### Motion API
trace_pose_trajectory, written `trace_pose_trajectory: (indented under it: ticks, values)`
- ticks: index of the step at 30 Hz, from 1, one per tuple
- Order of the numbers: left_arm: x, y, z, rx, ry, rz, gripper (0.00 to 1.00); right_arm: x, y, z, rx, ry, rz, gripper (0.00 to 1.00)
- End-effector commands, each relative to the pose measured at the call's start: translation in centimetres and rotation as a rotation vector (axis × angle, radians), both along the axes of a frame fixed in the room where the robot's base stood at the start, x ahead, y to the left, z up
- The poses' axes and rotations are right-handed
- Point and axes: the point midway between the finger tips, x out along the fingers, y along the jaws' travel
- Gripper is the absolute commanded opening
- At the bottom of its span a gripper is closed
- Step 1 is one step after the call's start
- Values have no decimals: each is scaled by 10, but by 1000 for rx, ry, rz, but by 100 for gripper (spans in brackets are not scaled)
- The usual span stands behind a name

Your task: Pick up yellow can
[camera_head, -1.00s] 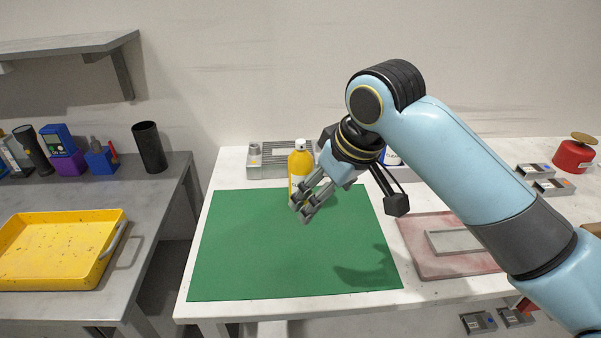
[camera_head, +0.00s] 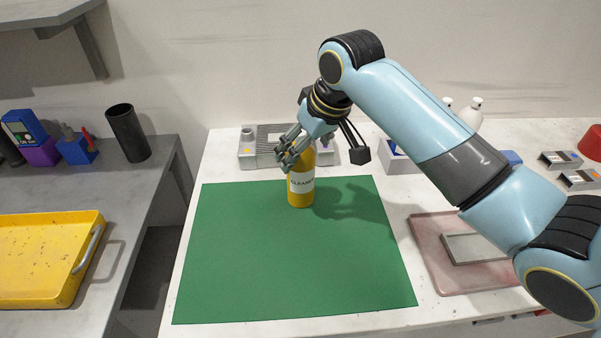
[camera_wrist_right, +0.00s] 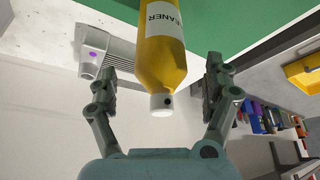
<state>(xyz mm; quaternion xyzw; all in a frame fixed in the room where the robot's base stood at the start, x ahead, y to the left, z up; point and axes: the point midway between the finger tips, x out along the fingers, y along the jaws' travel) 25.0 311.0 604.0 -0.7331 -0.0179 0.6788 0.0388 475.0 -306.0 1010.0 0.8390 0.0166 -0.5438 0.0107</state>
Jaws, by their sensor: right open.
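The yellow can (camera_head: 301,190) stands upright near the back edge of the green mat (camera_head: 290,260). It has a white label with dark lettering that reads as cleaner. My right gripper (camera_head: 291,158) is at the can's top, and its fingers hide the cap in the head view. In the right wrist view the can (camera_wrist_right: 161,60) and its white cap lie between the two spread fingers of my right gripper (camera_wrist_right: 163,88). The fingers are open, with a gap on each side of the can. My left gripper is not in view.
A grey metal fixture (camera_head: 262,158) stands close behind the can. A reddish tray (camera_head: 428,250) with a grey block lies right of the mat. White bottles (camera_head: 470,112) stand at the back right. A yellow tray (camera_head: 45,250) is on the left bench. Most of the mat is clear.

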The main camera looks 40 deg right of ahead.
Motion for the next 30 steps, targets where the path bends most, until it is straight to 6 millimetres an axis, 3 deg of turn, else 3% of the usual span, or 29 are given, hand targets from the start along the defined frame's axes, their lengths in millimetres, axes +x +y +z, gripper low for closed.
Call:
trace_pose_trajectory:
  ticks: [9,18,30]
  values:
    - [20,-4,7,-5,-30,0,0,13,2,-42,0,0,-1,84]
    - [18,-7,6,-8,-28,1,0,15,2,-47,-1,0,0,83]
    - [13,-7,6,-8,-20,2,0,14,2,-47,-1,0,0,30]
